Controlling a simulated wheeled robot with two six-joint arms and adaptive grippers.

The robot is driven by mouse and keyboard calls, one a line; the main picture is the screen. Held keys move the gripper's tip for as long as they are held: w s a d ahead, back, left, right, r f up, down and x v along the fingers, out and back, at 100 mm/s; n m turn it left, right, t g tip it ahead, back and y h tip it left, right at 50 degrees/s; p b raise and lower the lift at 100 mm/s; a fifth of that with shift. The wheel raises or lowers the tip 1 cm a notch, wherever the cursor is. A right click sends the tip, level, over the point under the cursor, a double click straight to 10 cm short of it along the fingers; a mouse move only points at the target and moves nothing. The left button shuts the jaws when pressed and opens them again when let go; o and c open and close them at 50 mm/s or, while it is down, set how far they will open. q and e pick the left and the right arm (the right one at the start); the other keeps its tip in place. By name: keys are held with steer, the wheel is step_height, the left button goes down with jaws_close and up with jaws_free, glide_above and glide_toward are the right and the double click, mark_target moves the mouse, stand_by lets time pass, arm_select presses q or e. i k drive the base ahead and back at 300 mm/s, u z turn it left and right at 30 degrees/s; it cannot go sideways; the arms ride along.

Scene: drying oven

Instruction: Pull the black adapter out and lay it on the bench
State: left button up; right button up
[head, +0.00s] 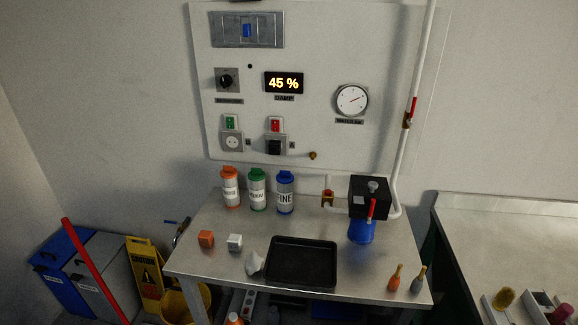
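The black adapter (274,147) sits in the right-hand socket on the wall panel, below a red switch (276,125). A pale cable runs from it to the right, to a brass fitting (312,155). The steel bench (215,263) stands below the panel. Neither of my grippers shows in the head view.
Orange, green and blue bottles (257,190) stand at the bench's back, below the adapter. A black tray (300,262), two small blocks (206,239) and a black-and-blue device (369,198) are also on the bench. Bare steel shows between bottles and tray. A second bench (500,230) is at right.

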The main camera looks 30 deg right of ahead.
mark_target(275, 146)
steer(key=k, duration=0.65)
steer(key=u, duration=0.85)
steer(key=i, duration=1.55)
steer(key=z, duration=0.8)
steer(key=i, duration=0.45)
steer(key=z, duration=0.65)
